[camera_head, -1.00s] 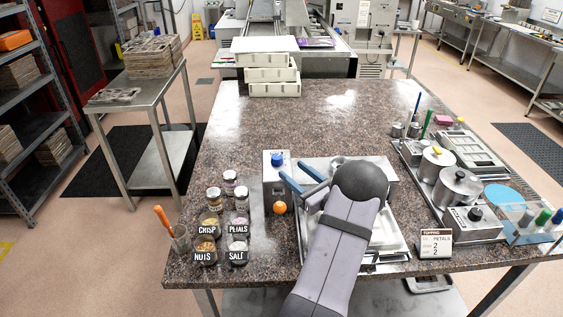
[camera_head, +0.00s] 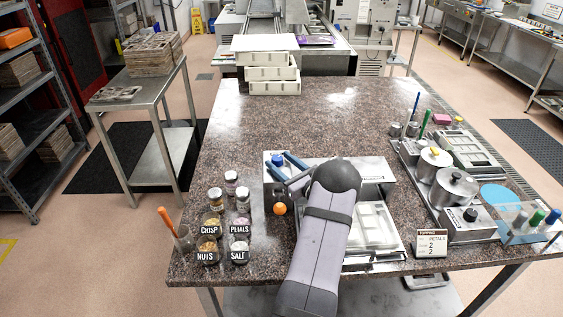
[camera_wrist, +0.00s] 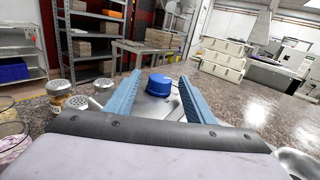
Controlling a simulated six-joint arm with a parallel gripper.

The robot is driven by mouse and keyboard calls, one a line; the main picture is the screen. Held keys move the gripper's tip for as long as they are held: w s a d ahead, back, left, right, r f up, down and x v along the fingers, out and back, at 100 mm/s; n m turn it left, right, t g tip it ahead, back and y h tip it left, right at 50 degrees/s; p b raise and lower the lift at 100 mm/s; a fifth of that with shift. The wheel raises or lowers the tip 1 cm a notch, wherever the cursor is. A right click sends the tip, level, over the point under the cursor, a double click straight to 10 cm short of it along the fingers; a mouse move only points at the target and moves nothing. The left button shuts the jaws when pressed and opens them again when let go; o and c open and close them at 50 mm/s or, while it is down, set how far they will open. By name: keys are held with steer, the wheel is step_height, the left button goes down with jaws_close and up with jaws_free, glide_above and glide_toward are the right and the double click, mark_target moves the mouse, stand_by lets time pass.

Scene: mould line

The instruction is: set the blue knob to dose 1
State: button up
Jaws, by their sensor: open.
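The blue knob (camera_head: 277,159) sits on top of a grey metal dispenser box (camera_head: 270,191). It also shows in the wrist view (camera_wrist: 158,83), upright between the two fingers. My gripper (camera_head: 278,161) has blue fingers spread apart, with the tips at either side of the knob in the head view. In the wrist view my gripper (camera_wrist: 160,80) is open, and gaps show between the knob and both fingers. Any pointer or dose marks on the knob are too small to read.
An orange ball (camera_head: 280,209) sticks out at the dispenser's front. Labelled jars (camera_head: 208,250) stand to the left. A tray (camera_head: 375,228) lies right of my arm, and steel pots (camera_head: 454,187) stand farther right.

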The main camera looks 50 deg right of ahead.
steer(key=c, duration=1.1)
steer(key=shift+o, duration=0.2)
steer(key=shift+d+f+y+b, duration=0.1)
steer(key=shift+f+y+b, duration=0.15)
steer(key=shift+b, duration=0.4)
steer(key=shift+n+y+b, duration=0.35)
steer(key=shift+n+b, duration=0.05)
steer(key=shift+b, duration=0.1)
steer(key=y+b, duration=0.1)
steer(key=n+y+b, duration=0.1)
steer(key=b, duration=0.1)
steer(key=shift+s+d+f, duration=0.1)
steer(key=shift+d, duration=0.15)
steer(key=n+y+b, duration=0.2)
steer(key=y+b, duration=0.1)
steer(key=shift+d+b, duration=0.15)
steer(key=shift+b, duration=0.2)
steer(key=shift+d+n+y+b, duration=0.1)
steer(key=shift+n+y+b, duration=0.5)
steer(key=shift+y+b, duration=0.2)
steer(key=shift+d+r+n+g+y+b, duration=0.1)
steer(key=shift+r+n+g+y+b, duration=0.35)
steer(key=shift+y+b, duration=0.35)
